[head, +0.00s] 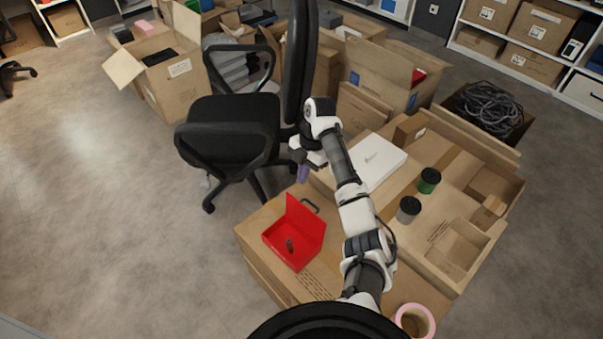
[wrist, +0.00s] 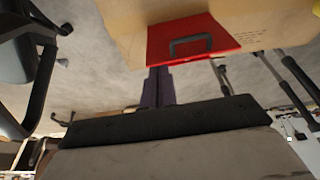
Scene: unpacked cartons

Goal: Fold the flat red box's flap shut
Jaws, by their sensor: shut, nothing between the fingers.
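The flat red box (head: 283,255) sits open on a brown carton near the front. My gripper (head: 303,173), with purple fingers, is shut and empty. It is above and beyond the raised flap, apart from it. In the wrist view the shut fingers (wrist: 158,86) point toward the red flap (wrist: 163,47), whose outer face carries a dark handle (wrist: 190,45). The flap hides the box's inside in that view.
The brown carton (head: 262,222) bears the box. A black office chair (head: 235,130) stands close behind, left of my gripper. Floor is clear left.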

